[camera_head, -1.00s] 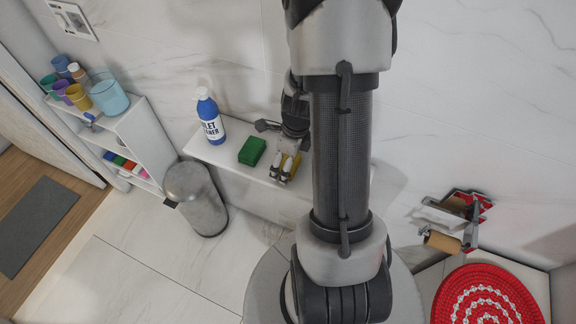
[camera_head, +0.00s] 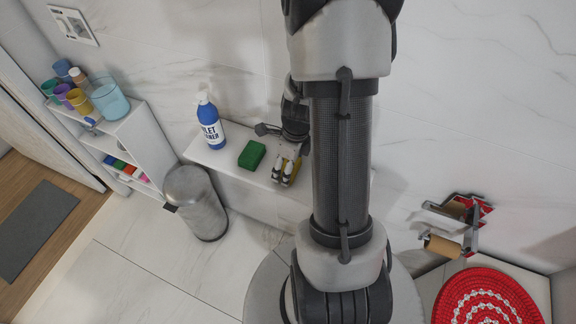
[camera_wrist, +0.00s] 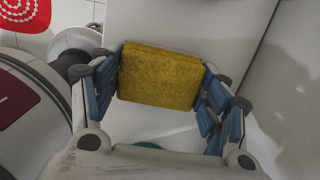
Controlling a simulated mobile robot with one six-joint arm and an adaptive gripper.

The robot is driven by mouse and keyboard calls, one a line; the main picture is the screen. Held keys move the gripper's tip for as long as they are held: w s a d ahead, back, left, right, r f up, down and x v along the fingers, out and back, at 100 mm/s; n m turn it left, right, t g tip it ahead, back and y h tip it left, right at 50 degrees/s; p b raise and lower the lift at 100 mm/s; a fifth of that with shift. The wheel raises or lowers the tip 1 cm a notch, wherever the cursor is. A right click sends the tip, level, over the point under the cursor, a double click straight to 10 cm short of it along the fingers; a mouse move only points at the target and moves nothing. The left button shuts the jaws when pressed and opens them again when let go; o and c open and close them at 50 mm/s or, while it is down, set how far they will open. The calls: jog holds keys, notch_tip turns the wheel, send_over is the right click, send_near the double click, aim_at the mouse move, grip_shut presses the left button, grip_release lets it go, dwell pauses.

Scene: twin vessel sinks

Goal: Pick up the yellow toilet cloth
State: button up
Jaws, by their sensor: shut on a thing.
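The yellow toilet cloth (camera_wrist: 160,76) is a thick folded rectangle between my gripper's blue-padded fingers in the wrist view. My gripper (camera_wrist: 160,95) is shut on it, with the pads against its left and right edges. In the head view my gripper (camera_head: 286,172) is over the right part of the white shelf (camera_head: 235,168), and only a little yellow shows between the fingers. I cannot tell from the views whether the cloth touches the shelf.
A green sponge (camera_head: 252,154) lies just left of my gripper, with a blue toilet cleaner bottle (camera_head: 210,125) beyond it. A metal bin (camera_head: 196,202) stands below the shelf. A toilet paper holder (camera_head: 452,228) is on the wall at right.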

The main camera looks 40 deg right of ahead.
notch_tip(320, 180, up, 20)
jog(key=p, duration=0.8)
jog(key=o, duration=0.4)
jog(key=c, duration=0.4)
